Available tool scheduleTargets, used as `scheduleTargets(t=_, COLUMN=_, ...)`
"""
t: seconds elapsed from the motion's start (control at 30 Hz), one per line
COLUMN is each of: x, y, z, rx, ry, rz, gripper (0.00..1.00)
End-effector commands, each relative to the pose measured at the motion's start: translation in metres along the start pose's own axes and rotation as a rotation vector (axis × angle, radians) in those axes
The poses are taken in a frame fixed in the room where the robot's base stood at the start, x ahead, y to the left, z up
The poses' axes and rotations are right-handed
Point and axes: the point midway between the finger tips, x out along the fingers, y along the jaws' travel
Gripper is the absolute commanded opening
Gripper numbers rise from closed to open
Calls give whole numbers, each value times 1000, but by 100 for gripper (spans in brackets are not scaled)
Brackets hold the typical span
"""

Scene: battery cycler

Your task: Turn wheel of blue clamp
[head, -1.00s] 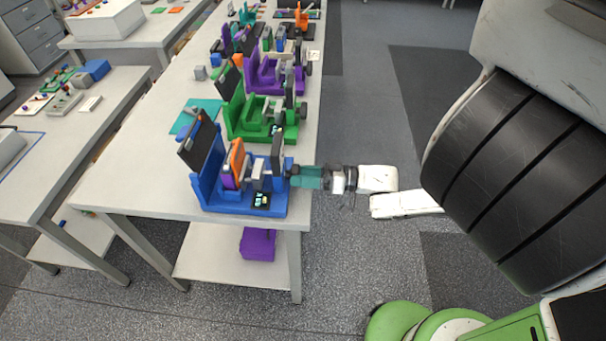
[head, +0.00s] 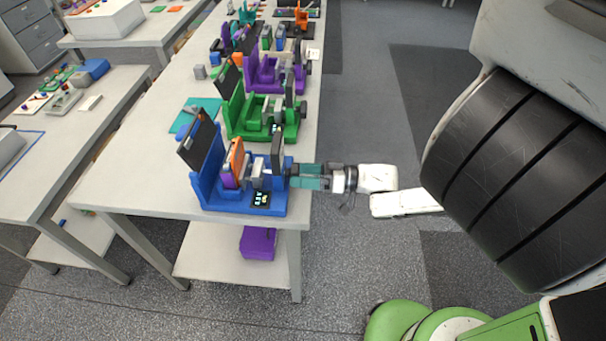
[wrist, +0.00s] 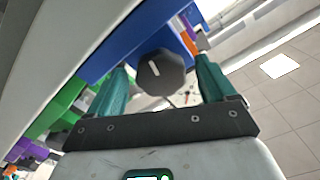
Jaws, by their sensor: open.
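The blue clamp (head: 212,180) stands on the near end of the long table, with an orange and purple piece (head: 236,160) and a grey block in it. Its dark faceted wheel (wrist: 162,72) has a pale mark line and lies between my fingers in the wrist view. My gripper (wrist: 162,66) has two teal fingers, open, one on each side of the wheel. A gap shows on both sides; contact cannot be told. In the head view my gripper (head: 300,176) reaches the clamp's right side, and its fingers largely hide the wheel.
A green clamp (head: 240,122) and a purple clamp (head: 258,80) stand behind on the same table. A purple box (head: 258,243) sits on the lower shelf. A teal mat (head: 196,112) lies left of the green clamp.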

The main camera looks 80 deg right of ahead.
Motion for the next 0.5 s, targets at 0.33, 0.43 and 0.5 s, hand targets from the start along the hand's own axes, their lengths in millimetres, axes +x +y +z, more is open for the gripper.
scheduleTargets(t=0.33, x=-51, y=3, z=3, rx=-1, ry=-3, rz=5, gripper=84)
scheduleTargets(t=0.43, x=-70, y=3, z=3, rx=-1, ry=-2, rz=5, gripper=84)
scheduleTargets(t=0.5, x=-82, y=2, z=3, rx=-1, ry=-1, rz=3, gripper=84)
